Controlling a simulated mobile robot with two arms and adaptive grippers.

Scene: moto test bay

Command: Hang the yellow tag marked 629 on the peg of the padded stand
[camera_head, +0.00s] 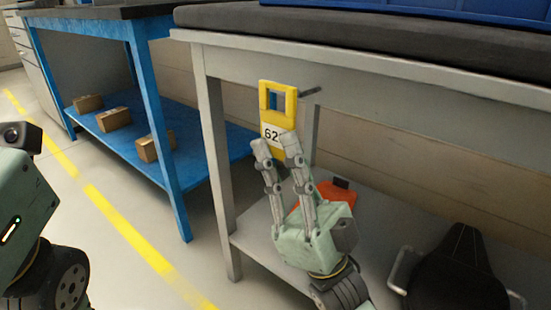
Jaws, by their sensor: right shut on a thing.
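The yellow tag (277,92) is upright in front of the padded stand, with a rectangular opening near its top. Its white label shows "62"; the rest of the number is hidden by a finger. My right gripper (276,148) is shut on the lower part of the tag. The peg (310,92) is a short dark rod sticking out below the top of the padded stand (400,72). The peg shows just right of the tag's opening; I cannot tell whether it passes into it. My left gripper is not in view; only part of my left arm shows at the left edge.
An orange item (322,194) and a black padded object (455,275) with grey handles are on the stand's lower shelf (255,243). A blue table (147,90) at left holds several small boxes on its shelf. Floor with yellow lines (130,235) is clear.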

